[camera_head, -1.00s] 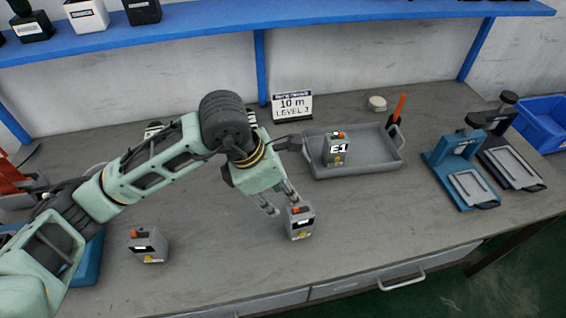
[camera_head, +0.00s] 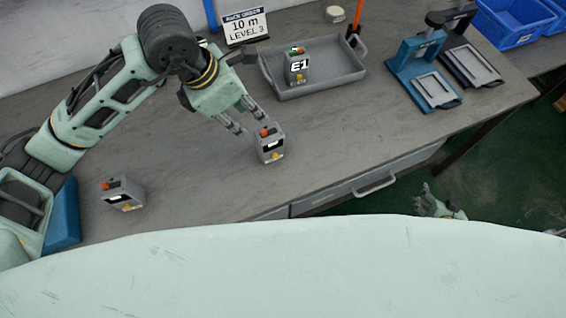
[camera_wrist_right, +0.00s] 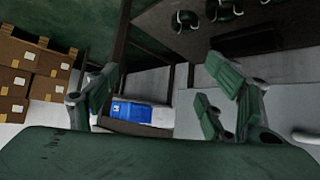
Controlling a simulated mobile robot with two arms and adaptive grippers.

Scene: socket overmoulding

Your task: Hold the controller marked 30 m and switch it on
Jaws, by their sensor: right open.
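A small grey controller (camera_head: 269,146) with an orange-red switch on top and a yellow mark on its front stands upright near the table's front edge. My left gripper (camera_head: 250,123) is just behind and left of it, fingers spread, with no clear grip on it. A similar controller (camera_head: 122,196) stands further left. A third controller (camera_head: 298,66), showing "E1" and a green light, stands in the grey tray (camera_head: 340,79). I cannot read a 30 m mark on any of them. My right gripper (camera_head: 436,206) is low beyond the table's front edge; its fingers (camera_wrist_right: 165,100) are open and empty.
A sign (camera_head: 246,27) reads "10 m LEVEL 3". An orange-handled tool (camera_head: 356,15) leans by the tray. A blue stand (camera_head: 415,65) and a dark stand (camera_head: 463,50) are at the right, near a blue bin (camera_head: 512,22). A drawer handle (camera_head: 376,187) sticks out in front.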

